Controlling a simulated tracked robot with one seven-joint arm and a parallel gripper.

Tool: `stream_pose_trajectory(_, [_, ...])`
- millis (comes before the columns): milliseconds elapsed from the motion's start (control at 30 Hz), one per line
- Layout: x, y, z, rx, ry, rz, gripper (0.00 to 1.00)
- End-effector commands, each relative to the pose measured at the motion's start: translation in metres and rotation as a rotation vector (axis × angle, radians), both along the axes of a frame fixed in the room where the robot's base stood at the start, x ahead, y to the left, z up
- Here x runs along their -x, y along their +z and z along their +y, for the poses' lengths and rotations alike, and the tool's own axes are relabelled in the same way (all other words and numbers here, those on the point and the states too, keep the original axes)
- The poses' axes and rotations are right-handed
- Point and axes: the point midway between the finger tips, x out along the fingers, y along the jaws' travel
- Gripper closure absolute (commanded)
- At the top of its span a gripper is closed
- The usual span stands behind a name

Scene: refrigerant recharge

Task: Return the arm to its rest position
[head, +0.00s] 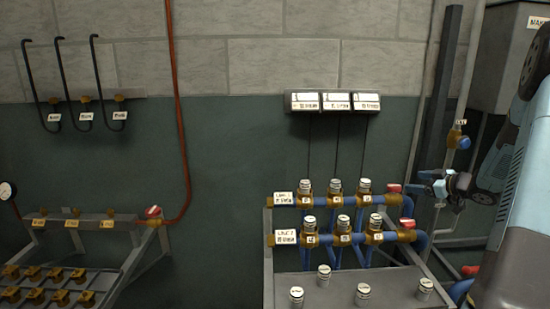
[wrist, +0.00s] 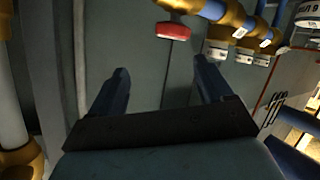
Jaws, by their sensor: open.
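My gripper (wrist: 160,85) shows in the wrist view with its two blue fingers spread apart and nothing between them. A grey-green wall surface lies beyond the fingers. In the head view my arm comes in from the right edge, and my gripper (head: 432,183) is beside the right end of the upper blue pipe row, near a red valve handle (head: 394,188). I cannot tell whether it touches anything there. In the wrist view a red handle (wrist: 173,31) is above and beyond the fingers, apart from them.
The manifold stand (head: 268,245) carries two blue pipe rows with brass fittings and white caps. Several loose caps stand on its shelf (head: 335,290). A brass valve with a blue knob (head: 463,143) is near my arm. A rack of brass fittings (head: 75,272) stands left. The middle wall area is clear.

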Motion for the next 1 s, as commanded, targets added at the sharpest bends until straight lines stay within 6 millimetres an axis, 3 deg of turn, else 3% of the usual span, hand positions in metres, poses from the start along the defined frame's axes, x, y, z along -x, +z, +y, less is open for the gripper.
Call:
stream_pose_trajectory(33, [-0.004,0.016,0.008,0.036,-0.039,-0.004,0.2])
stream_pose_trajectory(233, [-0.008,0.066,0.027,0.141,-0.215,0.003,0.2])
stream_pose_trajectory(467, [0.012,0.118,0.051,0.211,-0.414,0.031,0.2])
stream_pose_trajectory(767, [0.072,0.165,0.088,0.221,-0.636,0.116,0.2])
stream_pose_trajectory(1000, [0.141,0.181,0.123,0.173,-0.762,0.232,0.2])
